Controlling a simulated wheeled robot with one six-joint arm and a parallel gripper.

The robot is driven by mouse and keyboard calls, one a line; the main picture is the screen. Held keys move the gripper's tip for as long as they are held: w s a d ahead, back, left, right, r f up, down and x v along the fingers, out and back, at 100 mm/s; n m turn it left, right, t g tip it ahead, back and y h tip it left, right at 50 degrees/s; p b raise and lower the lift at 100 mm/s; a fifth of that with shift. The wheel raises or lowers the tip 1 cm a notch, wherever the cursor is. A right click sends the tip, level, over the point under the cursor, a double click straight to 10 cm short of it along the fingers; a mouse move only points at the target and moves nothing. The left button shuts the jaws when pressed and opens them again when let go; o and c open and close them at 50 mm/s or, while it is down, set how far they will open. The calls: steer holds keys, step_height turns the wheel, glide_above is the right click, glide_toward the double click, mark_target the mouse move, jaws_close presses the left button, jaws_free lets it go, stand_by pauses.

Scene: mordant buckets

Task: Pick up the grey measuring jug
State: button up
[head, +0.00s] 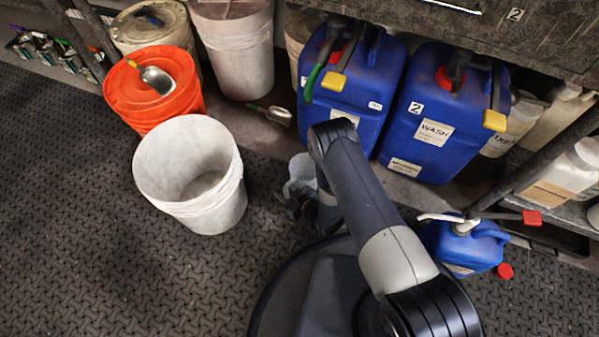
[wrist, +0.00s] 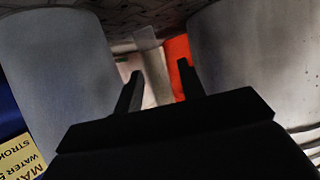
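The grey measuring jug (head: 301,172) stands on the floor in front of the blue drums in the head view, partly hidden by my arm and gripper. My gripper (head: 297,204) is low beside its near side. In the wrist view a smooth grey body (wrist: 55,75), which looks like the jug, fills the left side. The two dark fingers of my gripper (wrist: 160,72) stand apart there. A narrow grey strip, perhaps the jug's handle, shows between them. I cannot tell whether either finger touches it.
A white bucket (head: 172,199) stands close left of the jug, and an orange-lidded bucket (head: 129,92) behind it. Blue drums (head: 347,100) stand behind under the bench. A small blue canister (head: 462,247) is at the right. The mat at left is clear.

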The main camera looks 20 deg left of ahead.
steer(key=shift+c, duration=0.4)
jaws_close()
stand_by(0.9)
